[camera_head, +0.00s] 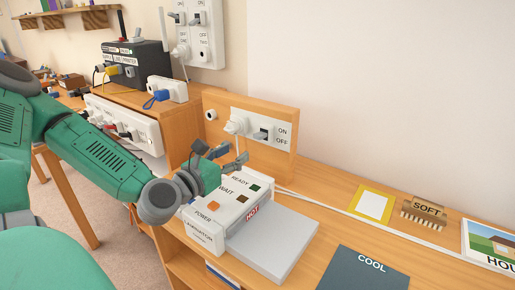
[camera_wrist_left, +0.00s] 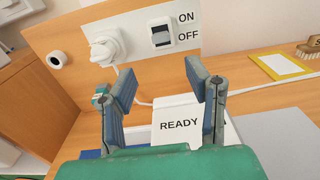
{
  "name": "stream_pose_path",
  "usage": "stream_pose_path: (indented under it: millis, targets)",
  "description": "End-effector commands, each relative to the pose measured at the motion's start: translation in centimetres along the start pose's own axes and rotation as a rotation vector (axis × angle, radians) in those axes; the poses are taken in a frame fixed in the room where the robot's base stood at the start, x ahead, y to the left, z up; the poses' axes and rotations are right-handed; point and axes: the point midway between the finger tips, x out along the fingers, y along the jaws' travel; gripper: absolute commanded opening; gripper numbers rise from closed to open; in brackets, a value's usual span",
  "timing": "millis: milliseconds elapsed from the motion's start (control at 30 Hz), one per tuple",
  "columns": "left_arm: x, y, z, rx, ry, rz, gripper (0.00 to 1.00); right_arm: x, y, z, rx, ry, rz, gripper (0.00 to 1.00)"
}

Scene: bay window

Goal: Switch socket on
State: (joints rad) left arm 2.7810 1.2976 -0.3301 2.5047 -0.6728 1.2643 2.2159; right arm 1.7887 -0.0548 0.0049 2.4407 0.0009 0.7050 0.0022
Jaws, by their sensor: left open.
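The socket (camera_head: 284,151) is a white plate on an upright wooden panel, with a plug in it and a switch (camera_head: 263,134) beside the words ON and OFF. In the left wrist view the switch (camera_wrist_left: 161,36) is at the top centre, right of the white plug (camera_wrist_left: 104,50). I cannot tell for sure which way the switch is set. My left gripper (camera_head: 231,155) is open and empty, in front of and below the socket, above the laminator. In the left wrist view its fingers (camera_wrist_left: 161,82) stand apart below the switch, not touching it.
The laminator (camera_head: 213,217) with READY, WAIT and POWER marks stands below the gripper. A grey COOL mat (camera_head: 365,270), a yellow-edged card (camera_head: 372,205) and a SOFT brush (camera_head: 424,214) lie to the right. A white cable (camera_head: 350,213) runs along the wall.

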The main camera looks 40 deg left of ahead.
Motion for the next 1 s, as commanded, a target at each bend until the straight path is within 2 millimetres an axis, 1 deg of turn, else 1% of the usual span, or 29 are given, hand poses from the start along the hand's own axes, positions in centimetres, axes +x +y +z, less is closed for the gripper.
stream_pose_path:
  millis: [33, 100, 267, 400, 500, 600, 700, 967, 1000]
  targets:
    - [1.1, 0.1, -0.5, 0.001, -0.004, 0.001, 0.44, 1.2, 0.0, 0.1, 0.0, 0.0, 0.0, 0.4]
    - [2.4, 0.0, -0.5, -0.001, -0.003, 0.001, 0.44, 2.0, 0.0, 0.1, 0.0, 0.0, 0.0, 0.4]
    - [5.0, 0.1, -0.4, 0.003, 0.0, 0.0, 0.44, 3.0, 0.0, 0.1, 0.0, 0.001, 0.0, 0.4]
    - [7.6, 0.2, -0.4, 0.003, 0.001, 0.0, 0.44, 3.9, 0.0, 0.2, 0.0, 0.001, 0.0, 0.4]
    - [9.0, 0.3, -0.2, 0.002, 0.001, 0.001, 0.44, 4.2, 0.0, 0.2, 0.0, 0.001, 0.0, 0.4]
    - [9.8, 0.2, -0.1, 0.0, 0.0, 0.0, 0.44, 4.3, 0.0, 0.2, 0.0, 0.001, 0.0, 0.4]
    - [10.2, 0.2, 0.0, -0.001, -0.001, 0.0, 0.44, 4.4, 0.0, 0.2, 0.0, 0.001, 0.0, 0.4]
    - [10.3, 0.1, 0.1, -0.002, -0.001, 0.001, 0.44, 4.4, 0.0, 0.2, 0.0, 0.001, 0.0, 0.4]
    - [10.3, 0.1, 0.1, -0.002, -0.001, 0.001, 0.37, 4.4, 0.0, 0.2, 0.0, 0.001, 0.0, 0.4]
